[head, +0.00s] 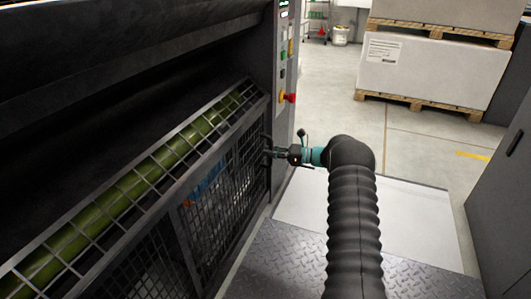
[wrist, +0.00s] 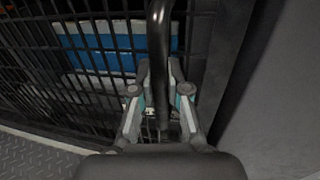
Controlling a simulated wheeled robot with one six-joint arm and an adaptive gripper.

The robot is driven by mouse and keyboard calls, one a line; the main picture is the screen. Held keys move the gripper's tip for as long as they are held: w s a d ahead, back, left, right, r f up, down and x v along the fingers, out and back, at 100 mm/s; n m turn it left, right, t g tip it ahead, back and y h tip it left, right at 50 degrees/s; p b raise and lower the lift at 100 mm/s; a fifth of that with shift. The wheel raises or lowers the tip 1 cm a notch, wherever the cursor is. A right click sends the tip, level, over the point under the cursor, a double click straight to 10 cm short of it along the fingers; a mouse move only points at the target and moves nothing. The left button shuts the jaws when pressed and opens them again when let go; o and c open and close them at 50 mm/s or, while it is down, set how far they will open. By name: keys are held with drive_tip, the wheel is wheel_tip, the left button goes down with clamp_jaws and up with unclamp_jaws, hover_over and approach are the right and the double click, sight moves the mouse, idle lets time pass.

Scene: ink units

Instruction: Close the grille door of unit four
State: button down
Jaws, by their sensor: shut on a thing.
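The grille door (head: 222,188) is a dark mesh panel on the front of the machine, below a slanted guard of bars. It looks about in line with the machine front; I cannot tell whether it is fully closed. My gripper (head: 270,151) is at the right end of the door. In the wrist view my gripper (wrist: 160,92) is shut on a dark vertical bar handle (wrist: 158,45), with the door mesh (wrist: 100,90) behind it. A blue and white thing (wrist: 115,42) shows behind the mesh. No unit number is readable.
A green roller (head: 110,200) lies under the slanted guard. A control post (head: 285,80) with coloured buttons stands just right of the door. The tread-plate floor (head: 285,265) before it is clear. Pallets with large white boxes (head: 425,70) stand at the back right.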

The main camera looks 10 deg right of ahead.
drive_tip(key=shift+w+d, duration=0.15)
drive_tip(key=shift+w, duration=0.4)
drive_tip(key=shift+w+d+r, duration=0.1)
drive_tip(key=shift+d, duration=0.1)
drive_tip(key=c, duration=1.1)
unclamp_jaws()
drive_tip(key=shift+w, duration=0.1)
drive_tip(key=shift+c, duration=0.2)
drive_tip(key=shift+d, duration=0.25)
drive_tip(key=shift+d, duration=0.1)
drive_tip(key=v, duration=1.2)
drive_tip(key=shift+s, duration=0.2)
